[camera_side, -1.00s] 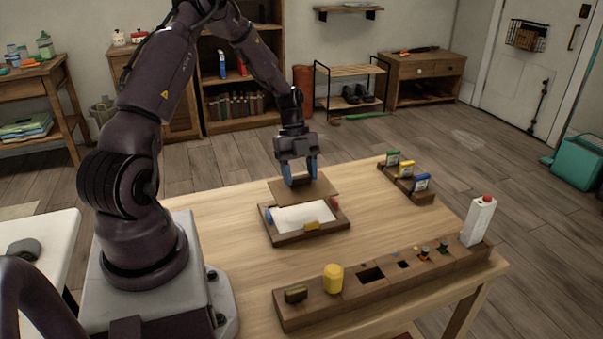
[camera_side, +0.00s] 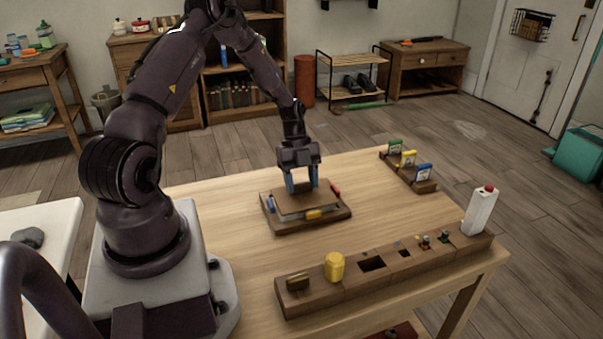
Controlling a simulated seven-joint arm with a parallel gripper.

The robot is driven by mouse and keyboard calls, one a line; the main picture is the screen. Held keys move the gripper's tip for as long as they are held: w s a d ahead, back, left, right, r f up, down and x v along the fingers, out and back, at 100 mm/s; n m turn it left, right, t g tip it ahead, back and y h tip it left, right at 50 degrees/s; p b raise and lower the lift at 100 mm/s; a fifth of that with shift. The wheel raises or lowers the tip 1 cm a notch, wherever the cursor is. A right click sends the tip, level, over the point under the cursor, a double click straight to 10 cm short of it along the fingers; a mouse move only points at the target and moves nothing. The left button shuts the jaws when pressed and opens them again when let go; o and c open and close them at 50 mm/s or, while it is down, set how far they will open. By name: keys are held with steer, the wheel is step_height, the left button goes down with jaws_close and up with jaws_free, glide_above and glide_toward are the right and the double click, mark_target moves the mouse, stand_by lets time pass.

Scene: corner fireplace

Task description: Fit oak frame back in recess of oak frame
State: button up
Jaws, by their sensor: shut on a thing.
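The oak frame (camera_side: 332,216) lies flat on the table, a dark wooden rim with small coloured tabs, blue at left, red at right and yellow at the front. The oak frame back (camera_side: 290,203), a flat brown panel, lies over the frame's opening. Its front edge shows a little above the rim, with a pale strip under it. I cannot tell whether it sits fully in the recess. My gripper (camera_side: 301,187) points down at the panel's back part, its blue fingers shut on it. The fingers hide the grip point.
A wooden rack (camera_side: 408,172) with coloured cards stands at the back right. The table right of the frame is clear.

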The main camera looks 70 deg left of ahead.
steer(key=shift+f, duration=0.4)
steer(key=shift+f, duration=0.7)
stand_by(1.1)
steer(key=o, duration=0.9)
